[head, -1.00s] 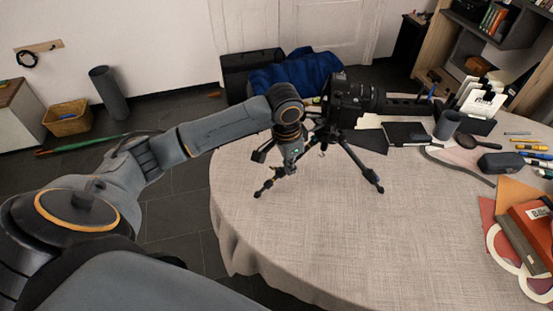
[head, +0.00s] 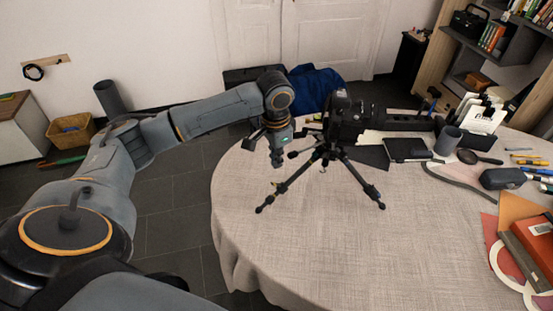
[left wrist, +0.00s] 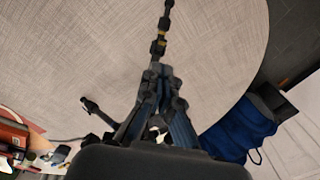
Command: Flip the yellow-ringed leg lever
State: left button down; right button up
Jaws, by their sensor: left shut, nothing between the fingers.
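A black tripod (head: 337,158) stands on the round table and bears a black camera (head: 345,115). One leg (head: 285,188) reaches toward the table's front left. In the left wrist view this leg (left wrist: 165,20) runs upward, with a yellow ring (left wrist: 162,37) beside dark joints. I cannot tell the lever's position. My left gripper (head: 277,163) hangs just left of the tripod, above the table. In the left wrist view its fingers (left wrist: 160,75) are together and empty, and the leg shows beyond their tips. Whether they touch it is unclear. My right gripper is not in view.
The cloth-covered table (head: 300,250) is clear at the front. A dark cup (head: 447,140), a glasses case (head: 502,178) and books (head: 530,240) lie to the right. Another tripod leg (head: 362,184) spreads right. A blue cloth (head: 315,85) is behind.

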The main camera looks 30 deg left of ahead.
aim_at(277, 184)
pick_arm(q)
jog(key=f, duration=0.5)
jog(key=f+p, duration=0.1)
jog(key=f, duration=0.1)
jog(key=shift+w+a+f, duration=0.1)
jog(key=shift+w+f, duration=0.15)
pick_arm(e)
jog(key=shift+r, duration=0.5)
pick_arm(q)
jog(key=shift+s+t, duration=0.15)
jog(key=shift+t, duration=0.15)
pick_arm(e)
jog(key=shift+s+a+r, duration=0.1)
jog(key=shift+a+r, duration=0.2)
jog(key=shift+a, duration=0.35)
